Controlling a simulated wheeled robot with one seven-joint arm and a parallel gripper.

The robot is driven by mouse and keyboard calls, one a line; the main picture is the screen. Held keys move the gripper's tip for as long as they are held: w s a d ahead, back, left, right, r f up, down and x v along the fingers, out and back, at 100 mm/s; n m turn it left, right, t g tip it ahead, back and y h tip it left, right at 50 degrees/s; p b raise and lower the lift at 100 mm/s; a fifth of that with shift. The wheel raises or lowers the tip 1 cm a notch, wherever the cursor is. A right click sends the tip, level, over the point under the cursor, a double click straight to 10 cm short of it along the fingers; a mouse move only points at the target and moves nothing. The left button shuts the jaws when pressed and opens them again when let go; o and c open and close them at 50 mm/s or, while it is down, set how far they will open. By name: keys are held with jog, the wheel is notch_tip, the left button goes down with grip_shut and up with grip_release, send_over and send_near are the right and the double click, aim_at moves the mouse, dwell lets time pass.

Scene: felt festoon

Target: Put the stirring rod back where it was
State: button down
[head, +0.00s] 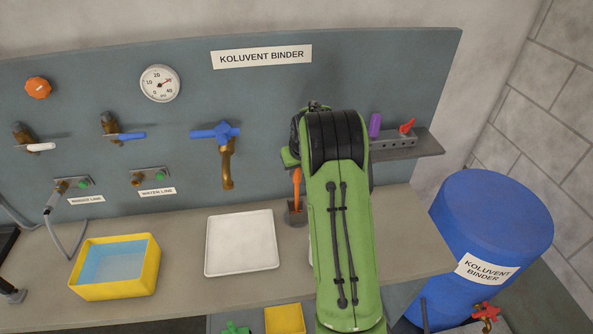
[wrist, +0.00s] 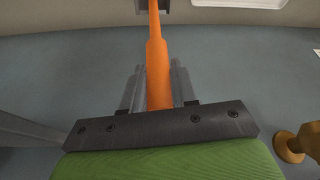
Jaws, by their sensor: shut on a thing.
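The orange stirring rod (head: 297,181) hangs roughly upright beside my green arm in the head view, its upper part hidden by the arm. In the wrist view the rod (wrist: 157,60) runs between both grey fingers of my gripper (wrist: 157,88), which is shut on it. The rod's far end reaches a small grey holder (wrist: 169,7) at the top edge. This holder (head: 295,216) stands on the bench just right of the white tray in the head view. I cannot tell how deep the rod sits in it.
A white tray (head: 241,242), yellow water basin (head: 118,290) and blue-handled tap (head: 226,165) are left; a blue barrel (head: 490,225) is right.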

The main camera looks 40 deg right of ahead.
jog(key=c, duration=0.9)
grip_release()
jog(key=shift+f, duration=0.1)
